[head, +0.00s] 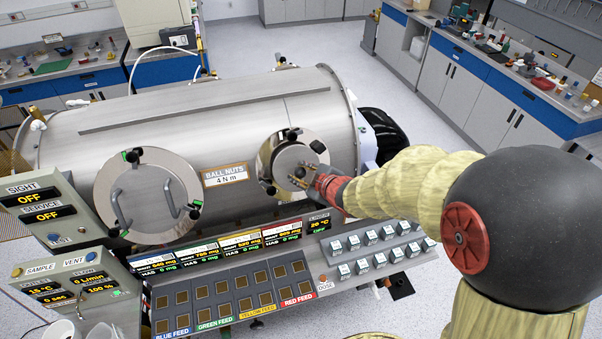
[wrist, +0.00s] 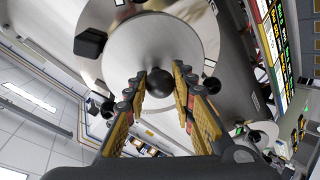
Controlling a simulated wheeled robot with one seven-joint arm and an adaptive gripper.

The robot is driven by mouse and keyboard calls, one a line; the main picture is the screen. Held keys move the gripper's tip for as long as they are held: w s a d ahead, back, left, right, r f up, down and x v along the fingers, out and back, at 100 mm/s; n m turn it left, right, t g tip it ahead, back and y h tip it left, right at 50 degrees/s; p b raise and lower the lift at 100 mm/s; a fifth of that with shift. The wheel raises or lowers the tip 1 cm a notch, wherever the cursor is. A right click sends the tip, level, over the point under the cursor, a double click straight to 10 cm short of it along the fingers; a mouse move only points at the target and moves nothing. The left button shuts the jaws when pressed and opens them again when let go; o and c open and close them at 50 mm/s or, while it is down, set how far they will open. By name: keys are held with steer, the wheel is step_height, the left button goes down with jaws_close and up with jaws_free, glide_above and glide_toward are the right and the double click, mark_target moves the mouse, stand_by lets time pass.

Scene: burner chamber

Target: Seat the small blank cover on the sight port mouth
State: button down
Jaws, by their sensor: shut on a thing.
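The small blank cover (head: 290,156) is a round grey metal disc with a black ball knob at its middle. It is in front of the right, smaller round port (head: 265,163) on the chamber. In the wrist view the cover (wrist: 140,55) faces me, and my gripper (wrist: 162,82) is shut on its black knob. In the head view my gripper (head: 305,178) reaches in from the right. The cover hides the port mouth, and I cannot tell whether it touches the rim. Black clamp knobs stand around the port's flange, one at its top (head: 292,135).
The large steel chamber (head: 230,110) lies across the scene. A bigger cover with two handles (head: 150,197) is on its left. A feed panel (head: 240,295) with coloured labels and a white-button panel (head: 370,245) lie below. Benches stand behind.

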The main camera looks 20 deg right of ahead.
steer(key=shift+w+f+b, duration=0.3)
steer(key=shift+w+b, duration=0.2)
steer(key=shift+w, duration=0.2)
stand_by(0.5)
steer(key=shift+w+f, duration=0.15)
steer(key=shift+w, duration=0.15)
steer(key=c, duration=1.4)
jaws_free()
steer(key=shift+s+f, duration=0.1)
steer(key=shift+f, duration=0.05)
